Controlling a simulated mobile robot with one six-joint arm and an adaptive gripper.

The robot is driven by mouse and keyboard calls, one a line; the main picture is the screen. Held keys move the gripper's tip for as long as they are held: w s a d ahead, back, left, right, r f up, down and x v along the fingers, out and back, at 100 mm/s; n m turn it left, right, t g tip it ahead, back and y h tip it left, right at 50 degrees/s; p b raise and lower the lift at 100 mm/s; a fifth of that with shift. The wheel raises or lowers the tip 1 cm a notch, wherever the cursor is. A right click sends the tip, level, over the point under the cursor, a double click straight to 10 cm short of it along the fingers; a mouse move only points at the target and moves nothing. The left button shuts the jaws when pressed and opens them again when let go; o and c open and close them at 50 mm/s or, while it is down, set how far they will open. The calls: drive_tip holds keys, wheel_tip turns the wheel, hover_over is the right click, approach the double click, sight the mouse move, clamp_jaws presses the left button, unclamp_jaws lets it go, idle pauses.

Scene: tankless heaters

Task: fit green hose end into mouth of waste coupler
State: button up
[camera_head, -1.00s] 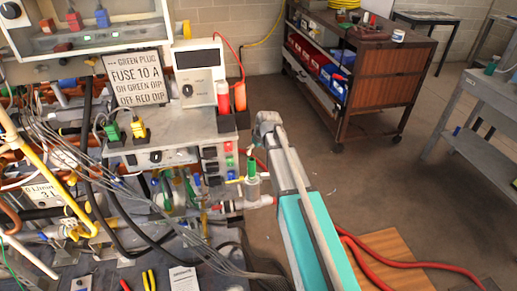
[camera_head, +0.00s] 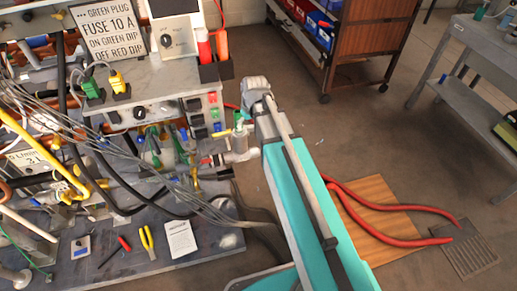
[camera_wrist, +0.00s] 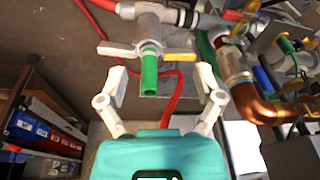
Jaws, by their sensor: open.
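A short green hose end (camera_wrist: 150,76) projects from a pale coupler (camera_wrist: 149,28) with one white and one yellow wing in the wrist view. In the head view, the green end (camera_head: 239,121) stands upright on the pale coupler (camera_head: 240,143), at the bench's right edge. How deep the green end sits cannot be told. My gripper (camera_wrist: 161,84) is open, with one finger on each side of the green end and no visible contact. In the head view, my arm reaches up to the right of the coupler, and the fingers are not clear.
Pipes (camera_wrist: 262,98) and valves crowd the wrist view's right side. A thin red hose (camera_wrist: 171,100) passes behind the green end. Grey cables (camera_head: 150,183) cross the bench. Thick red hoses (camera_head: 400,206) lie over a wooden board (camera_head: 372,196) on the floor. Open floor lies to the right.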

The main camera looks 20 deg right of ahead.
drive_tip(key=s+m+g+h, duration=0.1)
drive_tip(key=s+m+g, duration=0.1)
drive_tip(key=s, duration=1.1)
drive_tip(key=shift+s+f, duration=0.2)
drive_tip(key=shift+s, duration=0.05)
drive_tip(key=shift+r, duration=0.15)
wheel_tip(320, 180, up, 18)
drive_tip(key=p, duration=1.8)
